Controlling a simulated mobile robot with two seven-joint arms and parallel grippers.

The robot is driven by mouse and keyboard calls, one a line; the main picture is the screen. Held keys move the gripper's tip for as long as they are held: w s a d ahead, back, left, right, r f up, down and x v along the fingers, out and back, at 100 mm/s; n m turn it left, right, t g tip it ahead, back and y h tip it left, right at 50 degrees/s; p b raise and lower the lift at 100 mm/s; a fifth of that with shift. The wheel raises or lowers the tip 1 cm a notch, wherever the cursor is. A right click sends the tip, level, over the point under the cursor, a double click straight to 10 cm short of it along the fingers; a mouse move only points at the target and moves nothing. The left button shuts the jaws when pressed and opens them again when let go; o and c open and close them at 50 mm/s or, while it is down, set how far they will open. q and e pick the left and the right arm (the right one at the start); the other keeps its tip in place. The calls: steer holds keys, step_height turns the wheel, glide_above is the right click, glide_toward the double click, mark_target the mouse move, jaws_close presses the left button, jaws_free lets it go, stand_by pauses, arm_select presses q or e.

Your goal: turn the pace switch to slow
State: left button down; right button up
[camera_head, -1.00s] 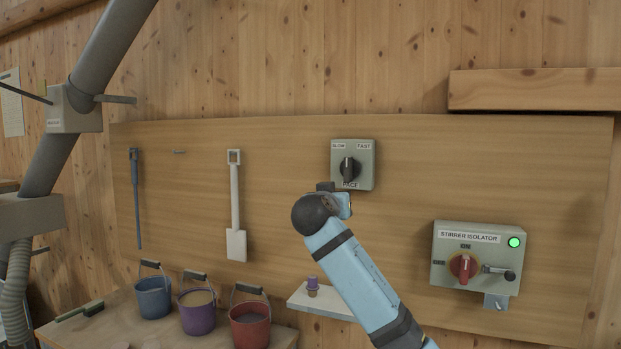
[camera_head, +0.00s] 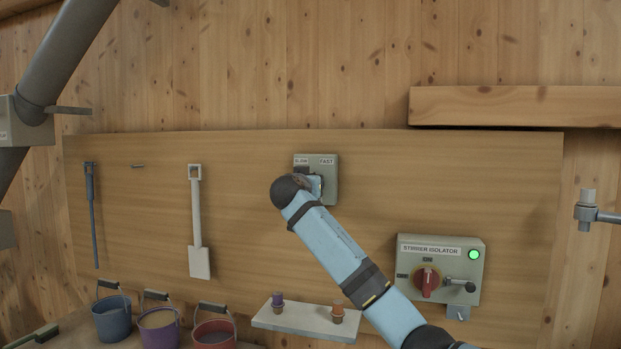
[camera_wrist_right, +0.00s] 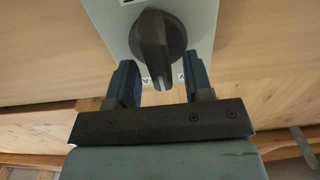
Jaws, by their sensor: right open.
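The pace switch (camera_head: 331,177) is a grey-green box on the wooden board, with labels SLOW at left and FAST at right. My right arm covers its knob in the head view. In the right wrist view the black knob (camera_wrist_right: 153,40) shows close up, its raised grip pointing down the picture. My right gripper (camera_wrist_right: 160,72) is open, one finger to each side of the knob's lower end, with gaps visible. Whether the fingers reach around the grip in depth is unclear. In the head view this gripper (camera_head: 312,184) is mostly hidden at the switch. My left gripper is not in view.
The stirrer isolator (camera_head: 441,268), with a red knob and lit green lamp, is at lower right. A small white shelf (camera_head: 300,322) holds two capped items below. A white shovel (camera_head: 197,220) and a blue tool hang at left, above several buckets. A wooden beam (camera_head: 510,106) juts at upper right.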

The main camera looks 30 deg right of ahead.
steer(key=shift+x, duration=0.85)
jaws_close()
